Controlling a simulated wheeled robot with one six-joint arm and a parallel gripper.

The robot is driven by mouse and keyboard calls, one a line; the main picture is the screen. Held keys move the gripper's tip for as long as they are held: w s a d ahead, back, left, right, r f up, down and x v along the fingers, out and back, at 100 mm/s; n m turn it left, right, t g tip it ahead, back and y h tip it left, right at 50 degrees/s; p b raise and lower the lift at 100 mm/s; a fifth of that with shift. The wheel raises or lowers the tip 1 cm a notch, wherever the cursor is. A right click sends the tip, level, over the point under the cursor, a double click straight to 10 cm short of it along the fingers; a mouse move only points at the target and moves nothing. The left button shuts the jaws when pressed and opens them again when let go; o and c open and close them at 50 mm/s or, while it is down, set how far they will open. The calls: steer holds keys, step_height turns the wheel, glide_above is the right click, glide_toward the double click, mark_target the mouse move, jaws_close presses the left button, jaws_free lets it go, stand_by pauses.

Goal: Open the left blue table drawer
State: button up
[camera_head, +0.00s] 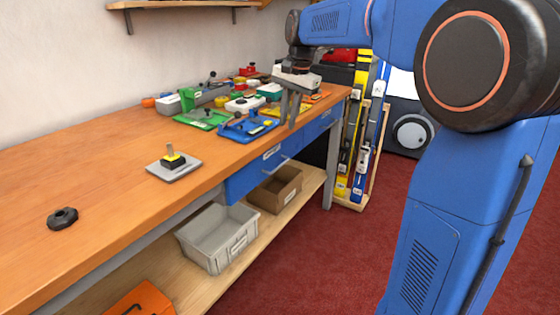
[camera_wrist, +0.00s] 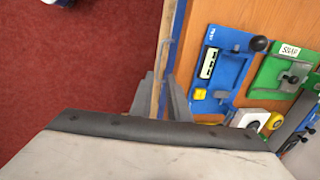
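The left blue drawer (camera_head: 245,180) is under the front edge of the orange-brown bench top (camera_head: 100,180). It looks shut, with a white label and a thin bar handle (camera_head: 278,165) on its front. A second blue drawer (camera_head: 320,125) is to its right and also looks shut. My gripper (camera_head: 288,122) points down at the bench's front edge, above and to the right of the left drawer's handle. In the wrist view my gripper (camera_wrist: 158,100) has its two fingers apart with nothing held, and the bench edge shows between them. The drawer fronts are not clearly visible there.
A blue fixture (camera_head: 247,127) and a green one (camera_head: 203,118) stand on the bench near my gripper, among several parts. A grey bin (camera_head: 215,240) and a brown box (camera_head: 275,190) stand on the lower shelf. Red carpet (camera_head: 320,245) in front is clear.

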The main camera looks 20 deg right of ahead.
step_height(320, 180, down, 16)
steer(key=w+a, duration=0.2)
steer(key=shift+w, duration=0.15)
steer(key=shift+r, duration=0.1)
jaws_close()
stand_by(1.5)
